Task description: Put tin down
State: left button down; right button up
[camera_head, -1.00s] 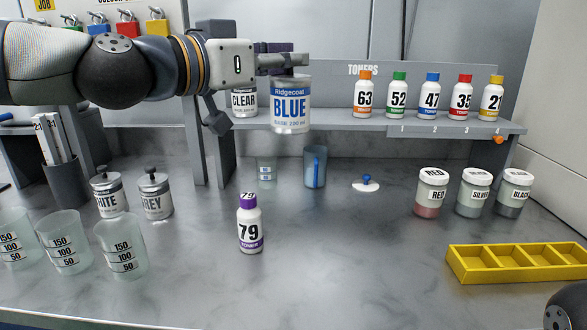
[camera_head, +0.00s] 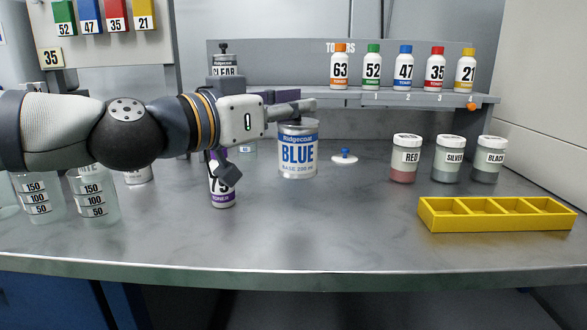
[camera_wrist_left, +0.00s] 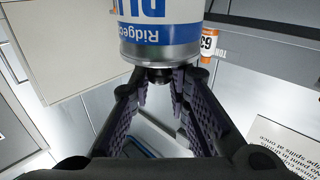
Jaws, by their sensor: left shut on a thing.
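The blue base tin (camera_head: 298,155) hangs upright below my left gripper (camera_head: 300,106), in front of the worktop's back half. The gripper is shut on the small knob at the top of its lid. In the left wrist view the tin (camera_wrist_left: 162,38) fills the top, with the dark knob between the finger pads (camera_wrist_left: 160,82). The tin looks slightly above the worktop (camera_head: 330,225); whether its base touches cannot be told for sure. My right gripper is not in view.
The purple toner bottle 79 (camera_head: 221,190) stands left of the tin, partly behind my arm. A white disc with a blue knob (camera_head: 345,156) lies to the tin's right. Red, silver and black jars and a yellow tray (camera_head: 490,222) stand further right. The front middle is clear.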

aim_at(298, 150)
pick_arm(q)
jog(key=w+f, duration=0.3)
jog(key=f, duration=0.1)
jog(key=shift+d+f+b, duration=0.1)
jog(key=shift+d+b, duration=0.2)
jog(key=shift+b, duration=0.05)
jog(key=shift+f, duration=1.4)
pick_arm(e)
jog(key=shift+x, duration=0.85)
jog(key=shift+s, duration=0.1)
pick_arm(q)
jog(key=shift+f+b, duration=0.15)
jog(key=shift+b, duration=0.2)
jog(key=c, duration=1.9)
grip_release()
jog(key=shift+f, duration=0.15)
jog(key=shift+c, duration=0.2)
jog(key=o, duration=0.4)
